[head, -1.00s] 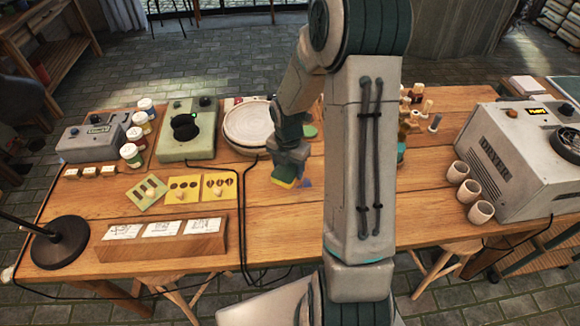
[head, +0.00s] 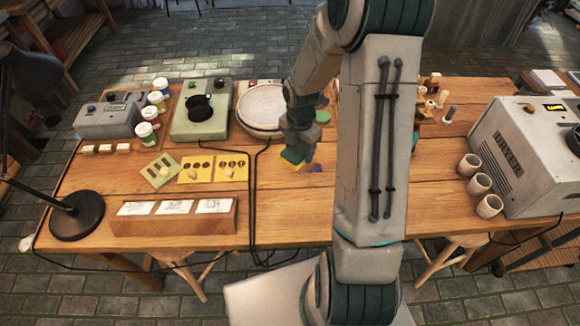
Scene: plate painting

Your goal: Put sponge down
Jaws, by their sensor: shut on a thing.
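My gripper (head: 293,153) points down near the middle of the table, just right of the stacked plates. My arm hides part of the table to the right.
The pale stacked plates (head: 262,105) and the green machine (head: 197,122) stand behind and left. Yellow pattern cards (head: 212,167) lie left. The dryer (head: 522,150) and several cups (head: 479,184) stand right. Bare wood lies in front of the sponge.

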